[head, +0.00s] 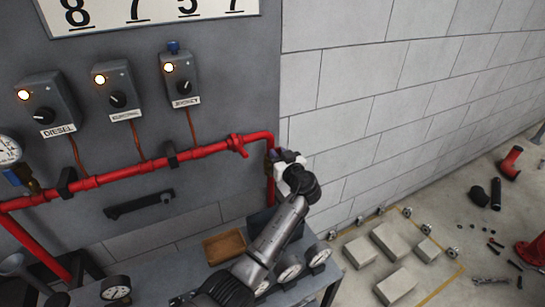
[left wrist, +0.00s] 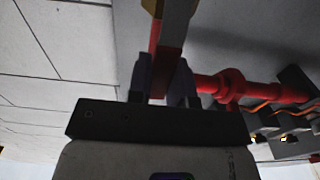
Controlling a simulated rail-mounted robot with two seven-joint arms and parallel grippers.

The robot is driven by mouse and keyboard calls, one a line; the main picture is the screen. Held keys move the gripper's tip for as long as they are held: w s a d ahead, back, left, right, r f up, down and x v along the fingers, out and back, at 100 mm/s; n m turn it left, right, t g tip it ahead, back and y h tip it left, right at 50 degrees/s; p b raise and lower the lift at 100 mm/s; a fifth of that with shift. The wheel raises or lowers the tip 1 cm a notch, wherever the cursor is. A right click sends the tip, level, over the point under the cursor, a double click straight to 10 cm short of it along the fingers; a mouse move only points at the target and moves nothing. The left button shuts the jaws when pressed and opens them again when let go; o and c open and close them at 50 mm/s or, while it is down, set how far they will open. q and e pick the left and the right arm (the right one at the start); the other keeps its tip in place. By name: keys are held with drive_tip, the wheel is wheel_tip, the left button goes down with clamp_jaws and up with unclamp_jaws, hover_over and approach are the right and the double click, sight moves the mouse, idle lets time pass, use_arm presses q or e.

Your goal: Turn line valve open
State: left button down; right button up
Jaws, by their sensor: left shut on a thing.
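The red pipe (head: 150,165) runs along the grey panel and bends down at its right end. My left gripper (head: 277,157) is at that bend, beside the wall corner. In the left wrist view my left gripper (left wrist: 162,78) is shut on a flat red bar (left wrist: 167,38), which looks like the line valve's handle, with one finger on each side. A brass-coloured piece (left wrist: 165,6) shows at the far end of the bar. In the head view the gripper hides most of the valve, so its angle cannot be told. My right gripper is not in view.
A red fitting (head: 238,145) sits on the pipe just left of my gripper. Three switch boxes, one marked DIESEL (head: 47,104), have lit lamps above the pipe. A bench (head: 190,275) with gauges and a wooden tray (head: 224,247) stands below. Blocks (head: 392,243) lie on the floor at right.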

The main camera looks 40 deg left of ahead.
use_arm(q)
drive_tip(key=c, duration=1)
unclamp_jaws()
drive_tip(key=shift+d, duration=0.1)
drive_tip(key=v, duration=1.3)
drive_tip(key=shift+s+d, duration=0.2)
drive_tip(key=shift+d, duration=0.15)
